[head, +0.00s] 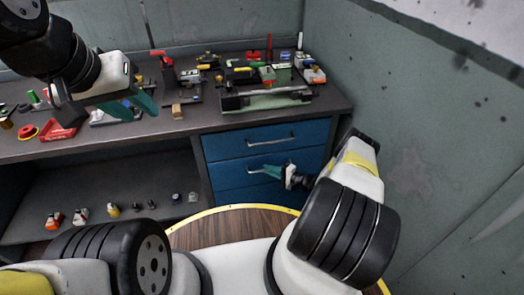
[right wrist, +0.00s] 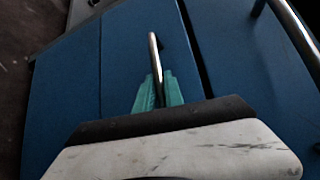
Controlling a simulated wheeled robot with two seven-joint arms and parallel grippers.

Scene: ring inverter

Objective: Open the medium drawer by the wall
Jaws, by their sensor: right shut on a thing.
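A blue drawer unit stands under the right end of the workbench, by the side wall. Its middle drawer (head: 232,173) has a metal bar handle, which also shows in the right wrist view (right wrist: 153,52). My right gripper (head: 268,171) is at this handle. In the right wrist view its teal fingers (right wrist: 158,92) are shut on the bar, one on each side. The middle front looks about flush with the others. My left gripper (head: 148,103) is above the bench at the left, clear of the drawers; its jaw gap is unclear.
The top drawer (head: 228,143) has its own handle, close to my right gripper. The workbench top (head: 205,118) carries several tools and a tray (head: 265,103). A grey side wall (head: 400,120) bounds the right. Small items line the lower shelf (head: 120,180).

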